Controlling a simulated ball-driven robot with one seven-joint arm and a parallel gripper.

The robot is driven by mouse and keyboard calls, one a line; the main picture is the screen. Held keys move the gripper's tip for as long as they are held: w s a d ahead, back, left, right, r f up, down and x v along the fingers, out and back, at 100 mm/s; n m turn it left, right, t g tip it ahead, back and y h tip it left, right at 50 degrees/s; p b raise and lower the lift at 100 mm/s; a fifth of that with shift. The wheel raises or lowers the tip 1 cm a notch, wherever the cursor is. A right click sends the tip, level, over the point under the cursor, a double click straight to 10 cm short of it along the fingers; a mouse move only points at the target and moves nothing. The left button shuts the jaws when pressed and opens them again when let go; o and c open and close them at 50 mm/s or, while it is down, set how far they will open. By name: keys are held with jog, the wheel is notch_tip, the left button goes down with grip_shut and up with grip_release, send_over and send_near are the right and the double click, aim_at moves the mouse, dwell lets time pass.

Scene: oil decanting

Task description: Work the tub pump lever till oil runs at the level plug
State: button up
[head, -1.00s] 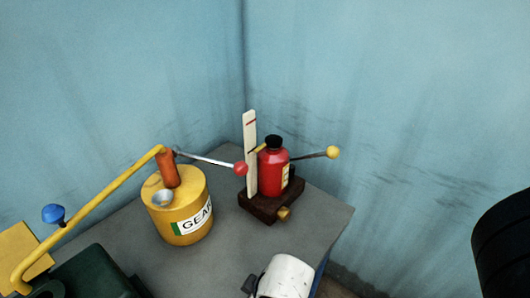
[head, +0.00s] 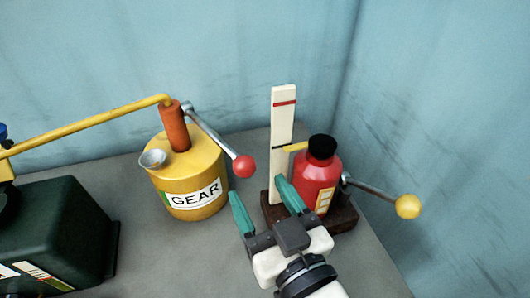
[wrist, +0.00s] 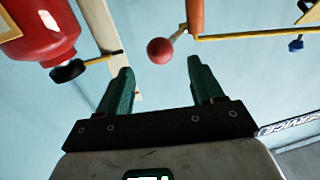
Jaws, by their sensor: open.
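The yellow tub (head: 180,188) with a GEAR label stands on the grey bench. An orange pump column (head: 174,128) rises from its top. The silver pump lever (head: 212,132) slopes down right to a red ball knob (head: 243,166). My gripper (head: 258,188) is open and empty, fingers pointing up the picture, with its tips just below and right of the knob. In the wrist view the red knob (wrist: 160,51) shows beyond and between the open green fingers (wrist: 160,66), apparently untouched. A yellow pipe (head: 90,130) runs left from the column. I cannot make out a level plug or oil.
A red bottle (head: 318,178) with a black cap stands close right of my gripper on a dark base, beside a tall white marked strip (head: 283,110). Its yellow-knobbed lever (head: 408,206) sticks out right. A dark green housing (head: 60,228) fills the left.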

aim_at(241, 157)
jog(key=p+x, duration=0.1)
jog(key=x, duration=0.8)
jog(key=shift+w+a, duration=0.1)
jog(key=shift+w, duration=0.1)
jog(key=shift+c, duration=0.4)
grip_shut()
